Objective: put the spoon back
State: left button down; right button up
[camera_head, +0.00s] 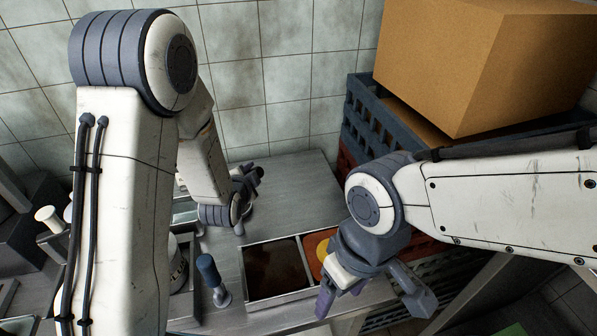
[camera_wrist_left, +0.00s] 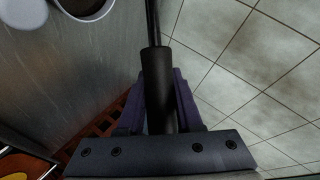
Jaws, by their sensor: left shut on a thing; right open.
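The spoon's black handle (camera_wrist_left: 158,88) is between the purple fingers of my left gripper (camera_wrist_left: 160,110) in the left wrist view. A thin dark shaft runs up from the handle and out of the frame, so the spoon's head is hidden. In the head view my left gripper (camera_head: 246,184) is over the back of the metal counter, partly hidden by its own wrist. My right gripper (camera_head: 370,300) is open and empty, at the counter's front right beside the food pans.
A pan of brown sauce (camera_head: 273,268) and an orange-filled pan (camera_head: 317,248) sit in the counter (camera_head: 300,180). A blue-handled tool (camera_head: 207,270) stands left of them. Stacked crates (camera_head: 362,125) and a cardboard box (camera_head: 470,60) stand at right. The counter's back right is clear.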

pick_arm(q)
jog(key=s+d+f+m+h+p, duration=0.1)
jog(key=d+m+h+p, duration=0.1)
jog(key=d, duration=1.6)
jog(key=shift+f, duration=0.2)
notch_tip(320, 180, down, 6)
jog(key=b, duration=0.5)
jog(key=shift+f+b, duration=0.4)
jog(key=shift+f, duration=0.1)
jog(key=c, duration=0.5)
grip_release()
jog(key=shift+s, duration=0.1)
